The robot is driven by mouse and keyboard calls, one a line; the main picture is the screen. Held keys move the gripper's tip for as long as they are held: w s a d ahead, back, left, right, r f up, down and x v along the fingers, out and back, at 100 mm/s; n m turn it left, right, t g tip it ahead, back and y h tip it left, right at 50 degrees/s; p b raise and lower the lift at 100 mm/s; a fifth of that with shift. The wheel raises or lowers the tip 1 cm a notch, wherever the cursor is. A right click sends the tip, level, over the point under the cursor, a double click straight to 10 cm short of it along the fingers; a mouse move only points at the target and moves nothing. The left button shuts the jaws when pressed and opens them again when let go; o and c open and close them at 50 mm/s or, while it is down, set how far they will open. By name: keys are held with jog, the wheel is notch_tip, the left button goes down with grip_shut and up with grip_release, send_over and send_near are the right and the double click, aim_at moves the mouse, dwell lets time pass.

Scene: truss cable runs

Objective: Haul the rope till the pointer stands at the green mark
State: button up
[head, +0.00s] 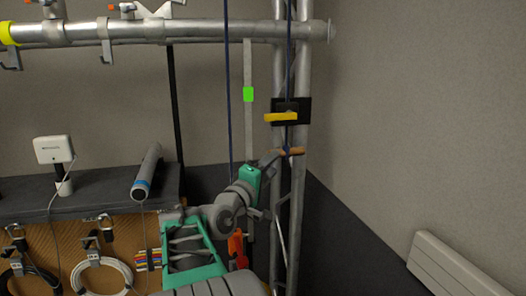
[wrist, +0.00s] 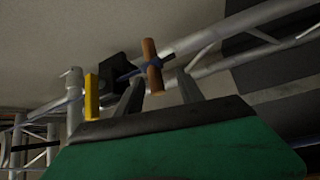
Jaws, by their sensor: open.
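The green mark (head: 248,94) sits on a grey vertical strip (head: 248,140). An orange-red piece (head: 236,243) low by the strip, partly behind my arm, may be the pointer; I cannot tell for sure. A dark blue rope (head: 288,75) runs down the truss through a black block with a yellow lever (head: 281,117) to a wooden crossbar handle (head: 292,151). My gripper (head: 274,158) is open just left of the handle. In the wrist view the handle (wrist: 152,65) shows at the open fingertips (wrist: 160,88), with its lower end between them; contact is unclear.
The metal truss upright (head: 299,200) stands right beside my gripper. A second rope length (head: 228,100) hangs left of the strip. A shelf (head: 100,185) with a grey-blue cylinder and a white device is at left; a radiator (head: 455,265) is at lower right.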

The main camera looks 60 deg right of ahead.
aim_at(286, 152)
jog(key=w+d+r+p, duration=0.1)
jog(key=d+r+p, duration=0.1)
jog(key=d, duration=0.5)
jog(key=shift+d+r+p, duration=0.25)
jog(key=shift+r+p, duration=0.05)
jog(key=shift+p, duration=0.05)
jog(key=shift+c, duration=0.4)
grip_shut()
dwell(0.6)
